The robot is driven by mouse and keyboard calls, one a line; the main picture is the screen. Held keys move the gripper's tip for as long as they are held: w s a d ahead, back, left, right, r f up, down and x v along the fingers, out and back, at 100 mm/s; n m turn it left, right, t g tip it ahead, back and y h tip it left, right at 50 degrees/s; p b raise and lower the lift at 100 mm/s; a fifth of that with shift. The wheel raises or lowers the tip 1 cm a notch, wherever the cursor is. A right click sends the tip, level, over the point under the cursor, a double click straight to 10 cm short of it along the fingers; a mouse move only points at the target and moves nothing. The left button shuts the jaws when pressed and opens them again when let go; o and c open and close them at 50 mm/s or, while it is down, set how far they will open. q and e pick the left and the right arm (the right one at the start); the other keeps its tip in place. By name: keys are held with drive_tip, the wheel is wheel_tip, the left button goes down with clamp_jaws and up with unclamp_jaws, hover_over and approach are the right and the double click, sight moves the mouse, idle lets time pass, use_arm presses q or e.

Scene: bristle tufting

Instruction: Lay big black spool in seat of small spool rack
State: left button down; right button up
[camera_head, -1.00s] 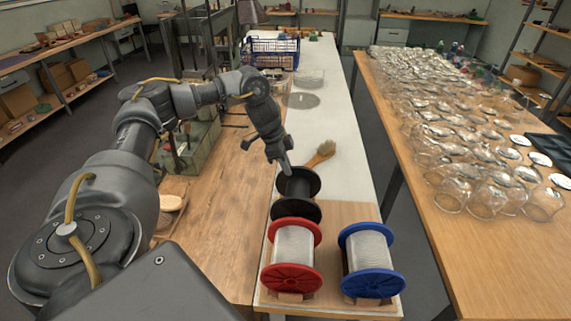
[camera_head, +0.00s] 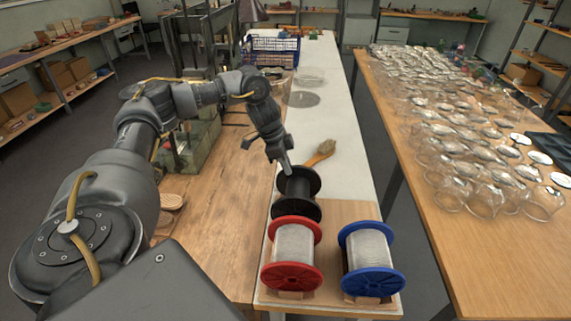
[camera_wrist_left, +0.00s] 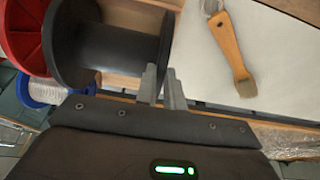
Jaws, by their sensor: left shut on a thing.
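The big black spool (camera_head: 297,191) is at the back of the wooden board, just behind the red spool (camera_head: 292,256). My left gripper (camera_head: 285,168) reaches down to its far flange. In the left wrist view the fingers (camera_wrist_left: 162,86) are shut on the flange edge of the black spool (camera_wrist_left: 105,45). The spool lies on its side, its axis running front to back. The small rack's seat under it is mostly hidden, so I cannot tell whether the spool rests in it. My right gripper is not in view.
A blue spool (camera_head: 369,260) stands right of the red one on the board (camera_head: 335,212). A wooden brush (camera_head: 321,153) lies just right of the gripper. Glass jars (camera_head: 470,150) crowd the right table. The white bench top (camera_head: 345,130) behind is largely clear.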

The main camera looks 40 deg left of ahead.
use_arm(q)
drive_tip(key=shift+f, duration=0.4)
drive_tip(key=c, duration=1)
unclamp_jaws()
drive_tip(key=shift+f, duration=0.1)
drive_tip(key=shift+c, duration=0.2)
drive_tip(key=shift+r+p, duration=3.6)
drive_tip(key=shift+p, duration=0.2)
